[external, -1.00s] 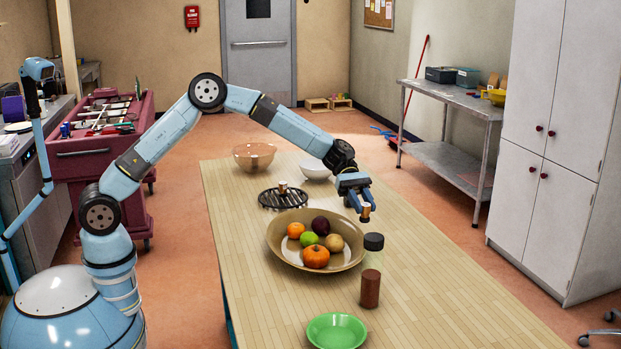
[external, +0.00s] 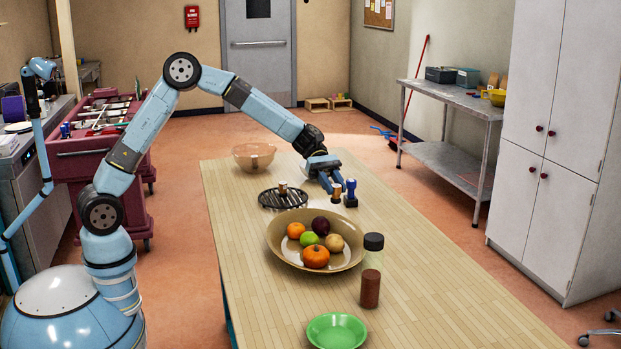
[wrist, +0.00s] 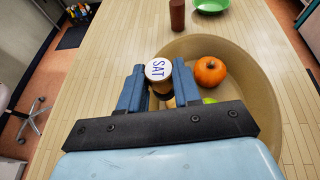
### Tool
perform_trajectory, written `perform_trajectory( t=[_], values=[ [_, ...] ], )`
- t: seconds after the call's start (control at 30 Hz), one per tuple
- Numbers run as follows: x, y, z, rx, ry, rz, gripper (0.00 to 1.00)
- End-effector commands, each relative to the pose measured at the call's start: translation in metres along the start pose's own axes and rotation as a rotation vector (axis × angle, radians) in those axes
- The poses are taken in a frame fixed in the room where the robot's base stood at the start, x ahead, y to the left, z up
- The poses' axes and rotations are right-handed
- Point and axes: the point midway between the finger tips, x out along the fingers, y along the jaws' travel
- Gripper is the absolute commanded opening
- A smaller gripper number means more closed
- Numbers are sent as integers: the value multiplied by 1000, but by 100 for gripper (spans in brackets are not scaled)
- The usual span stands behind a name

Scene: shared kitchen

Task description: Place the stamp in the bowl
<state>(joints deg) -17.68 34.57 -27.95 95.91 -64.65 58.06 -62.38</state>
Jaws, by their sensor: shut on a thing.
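My gripper (external: 330,178) is shut on a stamp with a brown body (external: 336,188). In the wrist view, the stamp's round white face marked "SAT" (wrist: 158,69) shows between the fingers (wrist: 160,88). The stamp is held above the table, near the back rim of the large tan bowl (external: 275,243), which holds several fruits. A blue-handled stamp (external: 350,193) stands on the table just right of my gripper. Another stamp (external: 283,187) stands on the black round rack. A clear brownish bowl (external: 254,156) is at the back left, and a green bowl (external: 337,331) at the front. The white bowl is hidden behind my gripper.
A dark-capped shaker bottle (external: 371,280) stands right of the fruit bowl. The black rack (external: 270,201) lies between the fruit bowl and the clear bowl. The right side of the table (external: 430,270) is clear.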

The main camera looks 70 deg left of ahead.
Motion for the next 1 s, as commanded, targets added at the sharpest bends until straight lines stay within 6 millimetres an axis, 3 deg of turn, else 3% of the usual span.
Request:
perform_trajectory(
  t=[0.2,0.5,0.8,1.0],
  values=[
    [-90,24,-29,-58,0,145,1],
    [-215,36,-70,-137,-2,347,1],
    [-339,24,-112,-218,-6,554,1],
    [-409,5,-134,-264,-9,676,1]
  ],
)
